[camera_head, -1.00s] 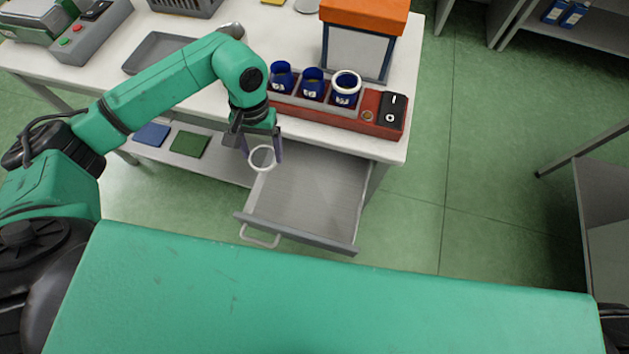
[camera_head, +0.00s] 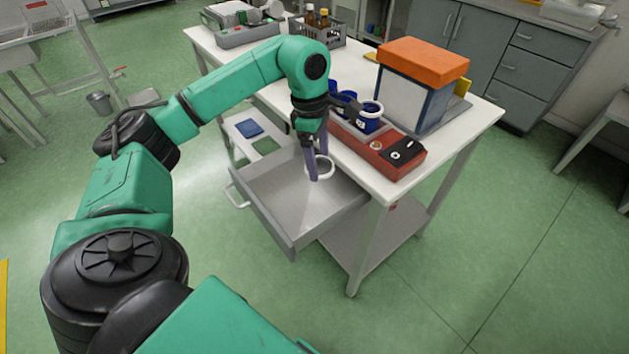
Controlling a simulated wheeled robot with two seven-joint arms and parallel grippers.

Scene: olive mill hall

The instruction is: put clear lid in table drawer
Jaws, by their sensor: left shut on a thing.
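The clear lid (camera_head: 327,174) shows as a small ring with a whitish rim. My left gripper (camera_head: 317,172) points down and is shut on the lid, over the far part of the open table drawer (camera_head: 275,206). I cannot tell how high the lid is above the drawer floor. The drawer is grey, pulled out from the white table (camera_head: 478,112), and looks empty apart from the lid over it. Its handle (camera_head: 236,195) is on the left side in this view. My right gripper is not in view.
A red device (camera_head: 372,150) with blue cups (camera_head: 366,121) stands at the table edge close to my left gripper. A box with an orange top (camera_head: 424,58) stands behind it. A grey crate with bottles (camera_head: 317,30) is farther back. Green floor is free at the right.

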